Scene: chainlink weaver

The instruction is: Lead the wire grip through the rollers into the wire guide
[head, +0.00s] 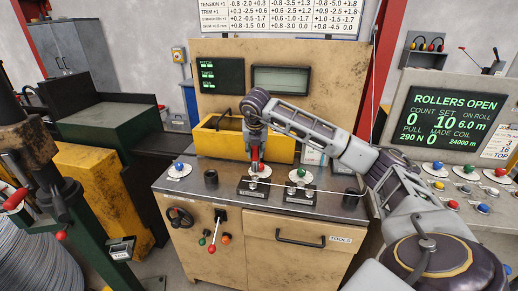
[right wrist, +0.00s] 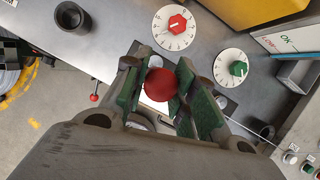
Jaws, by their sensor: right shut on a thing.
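My right gripper (head: 256,156) is shut on the red, ball-ended wire grip (right wrist: 160,85), which sits between its green-padded fingers in the right wrist view. It is low over the front of the bench, near the left black plate (head: 252,190). A thin pale wire runs from the right dark post (head: 350,198) leftwards across the right black plate (head: 298,194) towards the gripper. A left dark post (head: 210,180) stands apart from the grip; it also shows in the right wrist view (right wrist: 70,15). Which fittings are rollers or guide, and the grip's lower end, I cannot make out. My left gripper is out of view.
Blue (head: 178,169), red (right wrist: 177,27) and green (head: 300,175) dials lie along the bench top. A yellow bin (head: 215,142) stands behind the gripper. A display (head: 448,115) at right reads ROLLERS OPEN.

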